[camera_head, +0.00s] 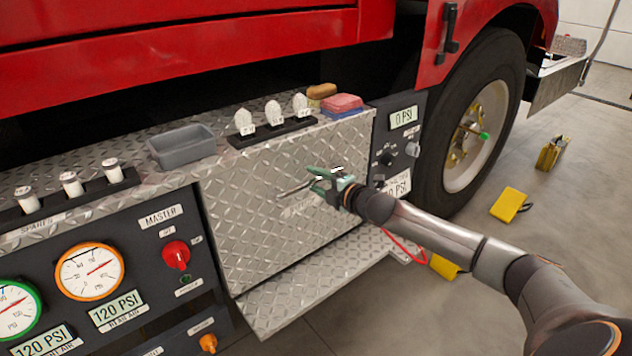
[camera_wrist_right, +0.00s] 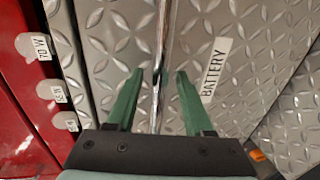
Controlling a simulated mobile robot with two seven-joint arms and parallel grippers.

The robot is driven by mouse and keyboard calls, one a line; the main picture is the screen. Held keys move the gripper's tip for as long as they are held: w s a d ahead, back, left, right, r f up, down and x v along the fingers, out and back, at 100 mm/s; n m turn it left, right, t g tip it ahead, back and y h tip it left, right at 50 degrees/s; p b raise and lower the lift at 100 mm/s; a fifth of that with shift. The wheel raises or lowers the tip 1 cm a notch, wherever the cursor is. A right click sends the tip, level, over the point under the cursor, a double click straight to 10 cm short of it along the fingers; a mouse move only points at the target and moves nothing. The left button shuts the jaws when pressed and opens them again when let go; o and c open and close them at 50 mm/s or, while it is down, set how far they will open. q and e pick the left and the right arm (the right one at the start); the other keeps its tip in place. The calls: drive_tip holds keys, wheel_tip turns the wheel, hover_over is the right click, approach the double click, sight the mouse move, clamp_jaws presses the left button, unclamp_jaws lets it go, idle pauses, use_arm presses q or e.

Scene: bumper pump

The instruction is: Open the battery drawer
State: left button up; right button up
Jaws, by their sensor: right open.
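The battery drawer (camera_head: 265,215) has a silver diamond-plate front and looks closed in the head view. Its bar handle (camera_head: 295,188) sticks out left of my right gripper (camera_head: 328,179). In the right wrist view, the handle (camera_wrist_right: 164,35) runs down the picture between the two green fingers of my right gripper (camera_wrist_right: 160,75). The fingers are open, one on each side of the bar, with gaps to it. A white BATTERY label (camera_wrist_right: 216,70) is right of the handle in that view. My left gripper is not in view.
A grey tray (camera_head: 182,147), a rack of white bulbs (camera_head: 272,132) and a red sponge (camera_head: 342,103) sit on the bumper top above the drawer. A diamond-plate step (camera_head: 300,290) juts out below. Gauges and a red master switch (camera_head: 176,254) are left.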

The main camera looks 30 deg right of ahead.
drive_tip(key=shift+w, duration=0.15)
clamp_jaws()
idle(0.4)
idle(1.0)
